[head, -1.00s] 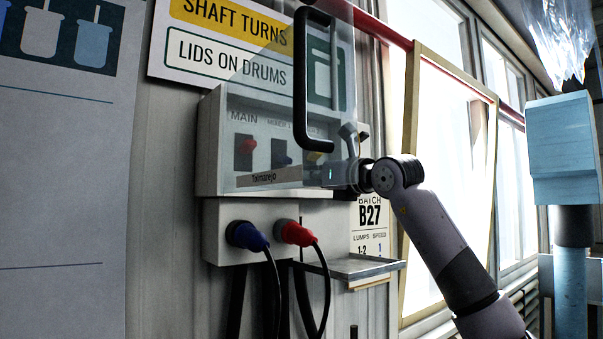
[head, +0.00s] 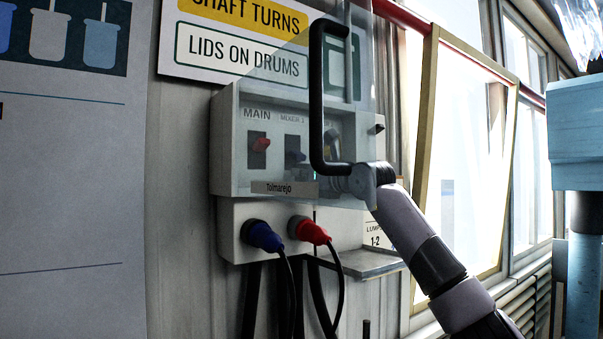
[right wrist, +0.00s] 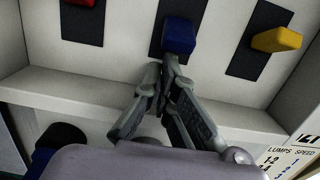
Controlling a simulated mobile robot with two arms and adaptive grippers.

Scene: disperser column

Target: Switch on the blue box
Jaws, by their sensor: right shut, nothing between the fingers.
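A grey switch box (head: 228,140) on the wall carries a red switch (head: 260,144) under "MAIN", a blue switch (head: 296,156) and a yellow switch (right wrist: 277,39). The blue switch is also in the right wrist view (right wrist: 180,36), on a dark plate between the other two. A clear cover with a black handle (head: 316,95) stands out in front of the box in the head view. My right gripper (right wrist: 166,68) is shut and empty, its tips just under the blue switch; I cannot tell if they touch. In the head view it is partly behind the cover. My left gripper is out of view.
A blue plug (head: 263,236) and a red plug (head: 311,231) with hanging black cables sit in the lower box. A small metal shelf (head: 372,263) juts out beside them. A framed panel (head: 465,160) leans by the window. A light blue machine (head: 577,125) stands at right.

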